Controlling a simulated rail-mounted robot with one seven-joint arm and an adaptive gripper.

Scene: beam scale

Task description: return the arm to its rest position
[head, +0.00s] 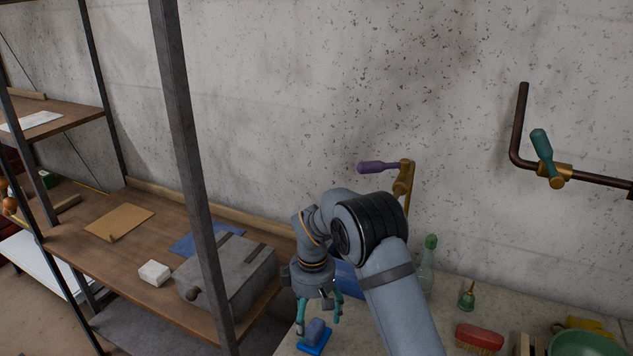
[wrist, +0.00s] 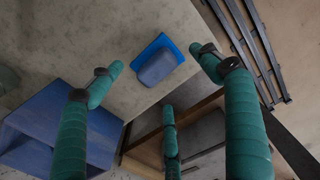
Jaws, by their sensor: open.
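My gripper (head: 319,313) hangs pointing down over the left end of the stone counter, its teal fingers spread and empty. Below it a grey-blue block (head: 316,330) lies on a flat blue pad (head: 316,348). In the wrist view my gripper (wrist: 158,72) has its fingers spread around the view of the block (wrist: 157,67) on the blue pad (wrist: 170,42), with no finger seen closed on it. My arm bends down from the right in the head view and hides part of the counter and wall.
A blue bin (head: 350,279) stands behind my gripper. A wooden shelf with a grey box (head: 240,270) and dark upright post (head: 185,130) is at left. Green-topped bottle (head: 427,272), red brush (head: 479,337) and green bowl (head: 585,345) are at right. Purple-handled tap (head: 380,167) juts from the wall.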

